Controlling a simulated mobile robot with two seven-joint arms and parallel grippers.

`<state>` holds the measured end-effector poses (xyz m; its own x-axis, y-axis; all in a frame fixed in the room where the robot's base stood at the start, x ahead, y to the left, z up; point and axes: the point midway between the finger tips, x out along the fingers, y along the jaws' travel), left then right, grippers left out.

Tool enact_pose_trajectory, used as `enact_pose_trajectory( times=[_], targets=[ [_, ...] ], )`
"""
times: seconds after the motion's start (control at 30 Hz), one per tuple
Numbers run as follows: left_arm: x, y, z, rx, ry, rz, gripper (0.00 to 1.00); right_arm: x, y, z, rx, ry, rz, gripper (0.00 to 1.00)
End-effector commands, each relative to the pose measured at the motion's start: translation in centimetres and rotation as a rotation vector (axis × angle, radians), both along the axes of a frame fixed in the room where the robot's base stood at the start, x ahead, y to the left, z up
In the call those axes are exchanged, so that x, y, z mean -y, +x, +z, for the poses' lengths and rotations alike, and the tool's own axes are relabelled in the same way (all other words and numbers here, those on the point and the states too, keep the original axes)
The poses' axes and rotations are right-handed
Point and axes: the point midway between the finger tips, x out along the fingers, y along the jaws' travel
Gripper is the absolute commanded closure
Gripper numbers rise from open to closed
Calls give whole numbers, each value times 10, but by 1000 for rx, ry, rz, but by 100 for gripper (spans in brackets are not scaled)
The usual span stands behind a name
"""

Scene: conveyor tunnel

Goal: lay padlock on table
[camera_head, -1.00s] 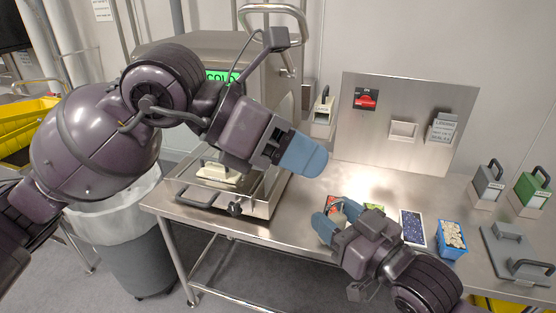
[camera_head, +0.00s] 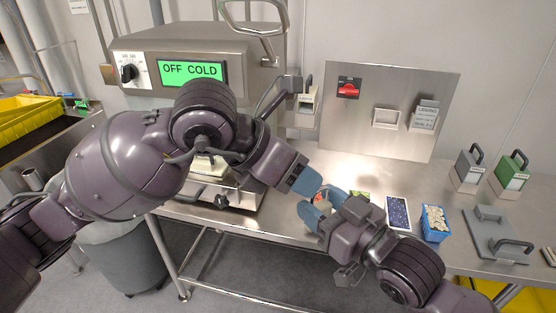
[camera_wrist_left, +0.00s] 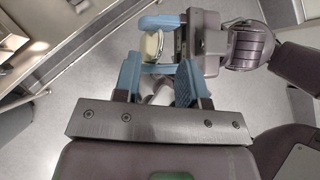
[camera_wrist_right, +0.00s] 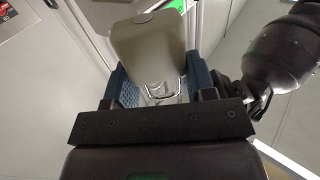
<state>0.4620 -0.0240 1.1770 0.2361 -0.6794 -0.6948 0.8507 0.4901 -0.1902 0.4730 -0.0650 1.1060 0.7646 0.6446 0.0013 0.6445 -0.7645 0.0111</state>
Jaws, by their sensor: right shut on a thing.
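The padlock, with a beige-olive body (camera_wrist_right: 152,48) and a silver shackle, is between the fingers of my right gripper (camera_wrist_right: 165,85) in the right wrist view. It also shows as a cream shape in the left wrist view (camera_wrist_left: 151,45). In the head view my right gripper (camera_head: 322,208) is shut on it over the metal table (camera_head: 268,222), and the fingers mostly hide it. My left gripper (camera_head: 303,180) is close above and left of the right one. Its fingers are apart and empty in the left wrist view (camera_wrist_left: 157,82).
A machine with a green "OFF COLD" display (camera_head: 193,72) stands back left. Cards (camera_head: 397,212), a blue box (camera_head: 435,222) and a grey plate with a handle (camera_head: 490,232) lie on the table's right. Grey (camera_head: 468,170) and green (camera_head: 510,172) lock-like blocks stand behind.

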Motion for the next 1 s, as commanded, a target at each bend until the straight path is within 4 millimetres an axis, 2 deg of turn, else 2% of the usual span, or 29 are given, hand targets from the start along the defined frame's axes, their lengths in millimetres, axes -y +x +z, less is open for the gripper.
enact_pose_trajectory(
  times=[0.1,0.3,0.73,0.9,1.0],
  targets=[
    [13,3,-13,-1,0,-2,62,0,0,0,1,1,0,78],
    [26,9,-26,0,-1,-1,62,0,0,0,1,1,0,79],
    [31,10,-31,1,-1,-1,62,0,0,0,1,1,0,79],
    [31,10,-31,1,-1,-1,88,0,0,0,1,1,0,79],
    [31,10,-31,1,-1,-1,100,0,0,0,1,1,0,79]
  ],
)
